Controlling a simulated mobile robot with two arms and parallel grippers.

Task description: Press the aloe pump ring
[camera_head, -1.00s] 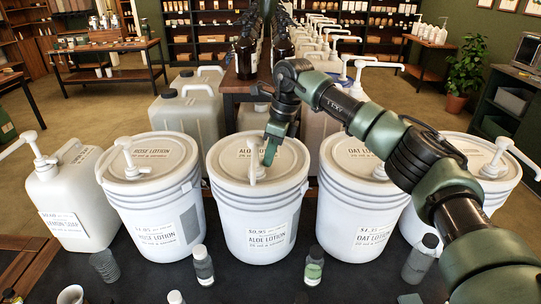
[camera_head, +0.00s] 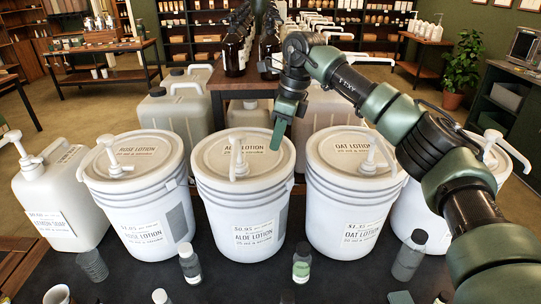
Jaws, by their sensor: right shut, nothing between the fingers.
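The white aloe lotion bucket (camera_head: 242,213) stands in the middle of the row, with a label on its front. The ring on this pump is too small to make out. My right gripper (camera_head: 277,136) is shut and empty, pointing down. It appears above the right side of the aloe lid, to the right of the pump and apart from it. My left gripper is not in view.
The rose lotion bucket (camera_head: 146,208) stands to the left and the oat lotion bucket (camera_head: 348,208) to the right. Small bottles (camera_head: 301,263) stand on the dark table in front. Jugs and a brown-bottle table (camera_head: 224,90) are behind.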

